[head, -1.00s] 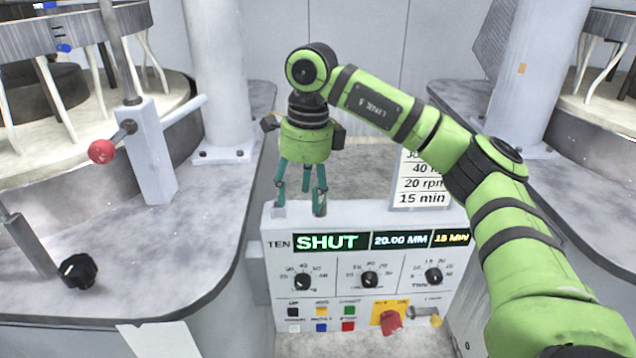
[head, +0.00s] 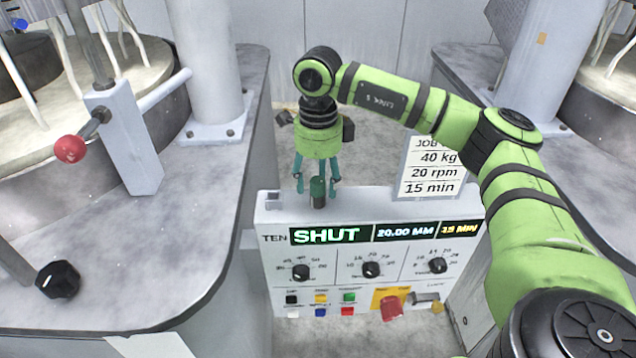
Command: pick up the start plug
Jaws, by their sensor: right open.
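The start plug, which I take to be the small teal-topped cylinder with a dark lower part (head: 318,196), stands upright on the top of the control console (head: 350,213). My right gripper (head: 317,186) points down above the console's rear edge. The jaws are open and hold nothing. I cannot tell whether the fingers are level with the plug in depth or touch it. My left gripper is out of view.
A machine with a red ball handle (head: 70,149) stands left, another machine right.

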